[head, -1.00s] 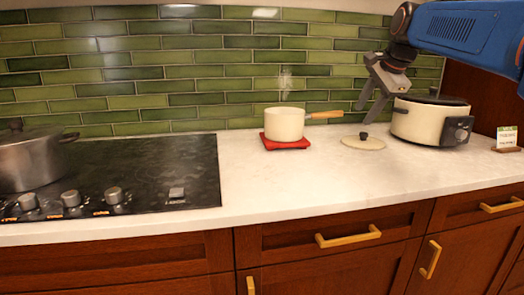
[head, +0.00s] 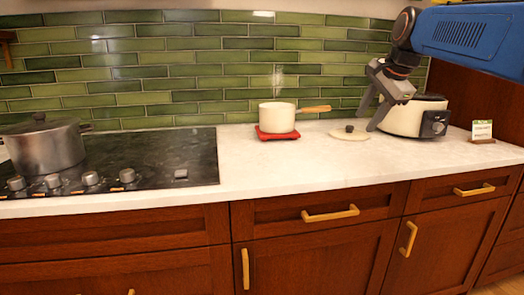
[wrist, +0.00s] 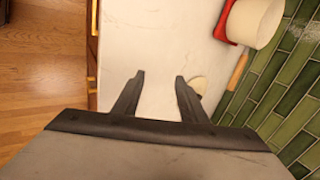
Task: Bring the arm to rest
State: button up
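My gripper (head: 366,119) hangs from my blue arm at the upper right of the head view. Its two dark fingers point down over the right part of the counter, in front of the slow cooker. In the wrist view my gripper (wrist: 159,76) has its fingers spread apart with nothing between them; bare white counter shows in the gap. A cream lid (head: 341,136) with a dark knob lies on the counter just left of the fingers in the head view. The lid also shows partly behind a fingertip in the wrist view (wrist: 199,84).
A cream saucepan (head: 277,118) with a wooden handle stands on a red trivet (head: 276,134), faint steam above it. The cream slow cooker (head: 404,118) stands at the right beside a small sign (head: 482,130). A steel pot (head: 47,152) sits on the black cooktop (head: 150,150). The front counter is clear.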

jog(key=s+a+f+n+g+h, duration=0.1)
jog(key=s+f+n, duration=1.3)
jog(key=s+f, duration=1.7)
jog(key=s, duration=0.3)
jog(key=shift+f+n+g, duration=0.3)
jog(key=shift+f+n, duration=0.1)
jog(key=shift+a, duration=0.1)
